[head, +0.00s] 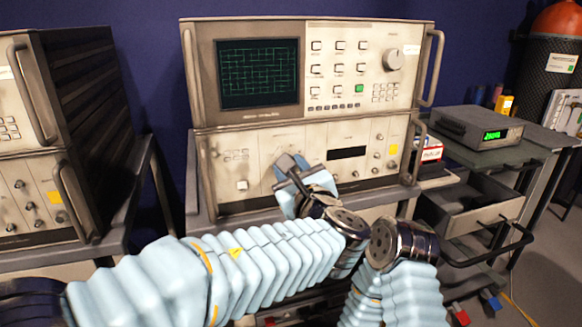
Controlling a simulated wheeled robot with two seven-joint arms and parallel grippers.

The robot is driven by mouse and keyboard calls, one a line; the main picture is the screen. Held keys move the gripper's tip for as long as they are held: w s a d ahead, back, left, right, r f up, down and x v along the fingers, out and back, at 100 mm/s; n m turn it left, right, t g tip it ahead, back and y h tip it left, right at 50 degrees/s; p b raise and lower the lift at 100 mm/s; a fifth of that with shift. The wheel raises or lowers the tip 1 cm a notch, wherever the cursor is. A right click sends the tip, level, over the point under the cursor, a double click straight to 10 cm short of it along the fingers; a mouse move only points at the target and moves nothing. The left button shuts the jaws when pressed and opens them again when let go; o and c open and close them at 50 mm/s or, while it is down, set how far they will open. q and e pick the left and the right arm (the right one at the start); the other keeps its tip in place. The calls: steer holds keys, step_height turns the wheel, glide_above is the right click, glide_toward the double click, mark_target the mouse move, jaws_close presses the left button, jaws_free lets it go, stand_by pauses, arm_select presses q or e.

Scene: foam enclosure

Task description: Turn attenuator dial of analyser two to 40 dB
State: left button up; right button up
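A beige analyser stack stands in the middle of the head view, with an upper unit (330,30) that has a green-grid screen (258,73) and a lower unit (225,140). No label that I can read says which analyser is number two. My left gripper (290,168) is at the front panel of the lower unit, left of its dark display (346,153). The gripper covers that patch of panel, so any attenuator dial there and its setting are hidden. I cannot tell whether the fingers grip anything. My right arm is folded at the bottom centre; its gripper is not visible.
A second, similar instrument stack (30,140) stands at the left. At the right are a cart with an open drawer (470,215), a small box with a green readout (475,130) and an orange-topped cylinder (545,60). Metal handles (435,65) project from the analyser's sides.

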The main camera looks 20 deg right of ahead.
arm_select(q)
steer(key=shift+f, duration=0.1)
steer(key=o, duration=1)
steer(key=shift+o, duration=0.2)
steer(key=s+b, duration=0.2)
steer(key=s, duration=1.1)
steer(key=shift+s+d, duration=0.25)
steer(key=shift+s, duration=0.15)
